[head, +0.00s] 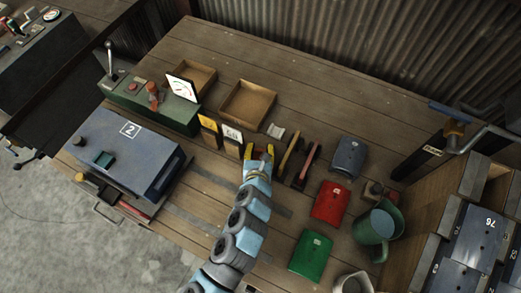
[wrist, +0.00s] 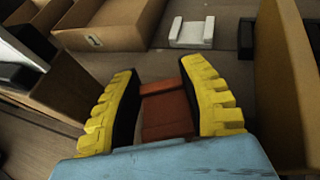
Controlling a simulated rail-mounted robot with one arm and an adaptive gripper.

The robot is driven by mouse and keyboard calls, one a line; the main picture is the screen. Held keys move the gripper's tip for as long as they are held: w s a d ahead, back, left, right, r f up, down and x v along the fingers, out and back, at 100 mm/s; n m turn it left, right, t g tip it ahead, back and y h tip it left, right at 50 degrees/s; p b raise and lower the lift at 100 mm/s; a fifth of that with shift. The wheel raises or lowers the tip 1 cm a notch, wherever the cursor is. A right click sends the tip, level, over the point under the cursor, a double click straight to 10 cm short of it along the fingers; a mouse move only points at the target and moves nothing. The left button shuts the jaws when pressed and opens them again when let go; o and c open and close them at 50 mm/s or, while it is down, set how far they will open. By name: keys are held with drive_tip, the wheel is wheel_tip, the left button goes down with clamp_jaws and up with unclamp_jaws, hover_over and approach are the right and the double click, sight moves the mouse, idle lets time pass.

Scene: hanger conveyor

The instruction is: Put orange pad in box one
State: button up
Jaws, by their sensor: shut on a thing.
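My gripper (head: 259,152) is low over the middle of the workbench, just right of the upright number cards. In the wrist view its yellow ribbed fingers (wrist: 160,76) are shut on the orange pad (wrist: 166,112), which looks brownish-orange in the shade. The pad is too small to make out in the head view. An open wooden box (head: 240,119) stands beyond the gripper and a little to the left. The same box shows at the top of the wrist view (wrist: 118,37) with a small mark on its front, possibly a 1. Its visible floor looks empty.
A smaller wooden box (head: 207,70) stands further back. A yellow card (head: 209,130) and a white card (head: 232,138) stand close left of the gripper. Upright dividers (head: 289,157) are close right. A small white block (head: 275,131) lies near the larger box.

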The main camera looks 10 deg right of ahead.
drive_tip(key=shift+f, duration=0.35)
drive_tip(key=shift+f, duration=0.15)
drive_tip(key=o, duration=0.7)
drive_tip(key=shift+c, duration=0.2)
drive_tip(key=shift+r, duration=0.25)
drive_tip(key=p+v, duration=0.4)
drive_tip(key=v, duration=0.7)
drive_tip(key=shift+s, duration=0.3)
drive_tip(key=o, duration=0.7)
drive_tip(key=shift+s+a, duration=0.1)
drive_tip(key=shift+s, duration=0.05)
drive_tip(key=shift+c, duration=0.2)
